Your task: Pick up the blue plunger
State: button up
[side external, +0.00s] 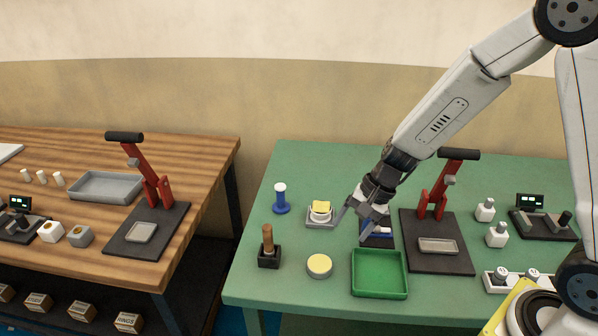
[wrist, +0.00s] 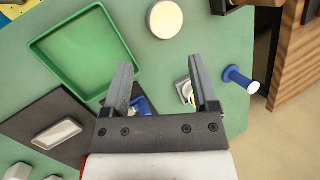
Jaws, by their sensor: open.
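The blue plunger (side external: 281,200) stands upright on the green table, toward its back left in the side view. It has a wide blue base and a white top. In the wrist view the blue plunger (wrist: 240,78) lies to the right of my right finger, apart from it. My gripper (side external: 356,220) is low over the table, to the right of the plunger. In the wrist view my gripper (wrist: 160,66) has its fingers spread, with nothing held between them. A separate blue-and-white item (side external: 378,230) is partly hidden beneath my gripper.
A grey dish with a yellow block (side external: 320,210) stands between the plunger and my gripper. A wooden-handled black stamp (side external: 268,248), a round cream-topped disc (side external: 319,265), a green tray (side external: 379,290) and a red lever press (side external: 436,262) are nearby. Table around the plunger is clear.

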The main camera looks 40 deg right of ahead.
jog(key=w+a+f+m+t+y, duration=0.1)
jog(key=w+f+m+t+y, duration=0.15)
jog(key=w+m, duration=0.65)
jog(key=m+t, duration=0.7)
jog(key=m, duration=0.1)
send_near(280, 191)
jog(key=shift+w+a+f+g, duration=0.15)
jog(key=shift+w+a+f, duration=0.05)
jog(key=shift+w+f, duration=0.3)
jog(key=shift+w+a+f+g, duration=0.1)
jog(key=shift+w+a+f, duration=0.15)
jog(key=shift+w+f, duration=0.25)
jog(key=shift+w+d+m+t+h, duration=0.25)
jog(key=shift+w+d+m+t, duration=0.15)
jog(key=shift+w+m, duration=0.25)
jog(key=shift+s, duration=0.1)
jog(key=shift+f, duration=0.1)
jog(key=shift+x, duration=1.3)
jog(key=shift+a, duration=0.1)
jog(key=shift+x, duration=2.55)
jog(key=shift+s, duration=0.1)
